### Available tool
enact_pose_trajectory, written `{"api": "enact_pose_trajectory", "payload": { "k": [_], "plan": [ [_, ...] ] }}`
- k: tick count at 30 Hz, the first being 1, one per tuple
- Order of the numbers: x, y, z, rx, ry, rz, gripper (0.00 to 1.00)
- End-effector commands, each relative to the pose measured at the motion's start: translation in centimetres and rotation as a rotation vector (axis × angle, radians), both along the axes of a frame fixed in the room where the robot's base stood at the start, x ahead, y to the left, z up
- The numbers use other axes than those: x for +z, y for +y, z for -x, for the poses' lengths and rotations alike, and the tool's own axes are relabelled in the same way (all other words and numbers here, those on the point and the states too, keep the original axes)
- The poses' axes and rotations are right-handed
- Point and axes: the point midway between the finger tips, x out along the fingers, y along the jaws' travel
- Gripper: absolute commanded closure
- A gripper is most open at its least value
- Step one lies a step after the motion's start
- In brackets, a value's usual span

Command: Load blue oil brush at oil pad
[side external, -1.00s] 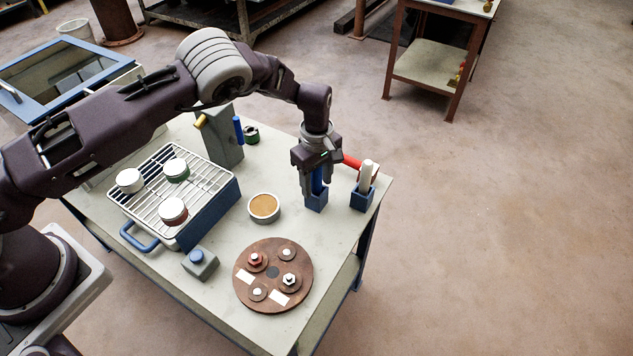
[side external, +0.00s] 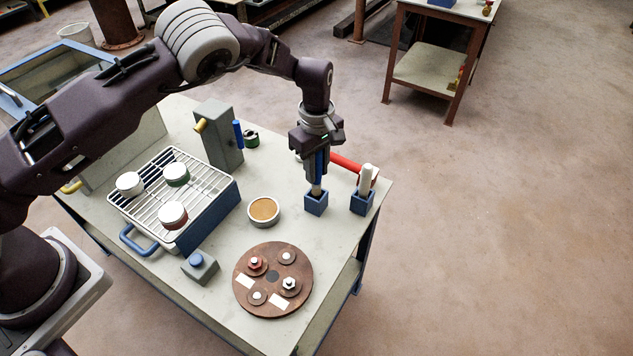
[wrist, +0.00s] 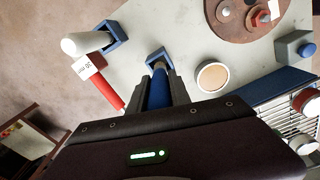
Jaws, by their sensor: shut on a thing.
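My gripper (side external: 318,177) is shut on the blue oil brush (side external: 319,164), holding it upright over a small blue holder (side external: 316,204). The brush's pale lower end still reaches into the holder's mouth. In the wrist view the blue handle (wrist: 158,90) sits between my fingers, with the holder (wrist: 158,58) just beyond. The oil pad (side external: 263,210) is a round, pale-rimmed dish with a tan surface, left of the holder on the table. It also shows in the wrist view (wrist: 212,77), to the right of the brush.
A brown round plate (side external: 272,306) with bolts lies in front. A wire rack (side external: 160,185) with several capped pieces is left. Table between holder and pad is clear.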

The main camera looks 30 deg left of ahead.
Motion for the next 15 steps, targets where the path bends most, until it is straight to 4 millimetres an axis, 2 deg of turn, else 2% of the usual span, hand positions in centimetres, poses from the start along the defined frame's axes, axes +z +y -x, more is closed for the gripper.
{"api": "enact_pose_trajectory", "payload": {
  "k": [3, 6, 15],
  "plan": [
    [2.6, -0.1, 0.0, 0.0, -0.002, 0.001, 1.0],
    [3.7, 0.5, 0.6, -0.001, 0.014, -0.022, 1.0],
    [3.9, 6.7, 6.8, 0.0, 0.154, -0.261, 1.0]
  ]
}}
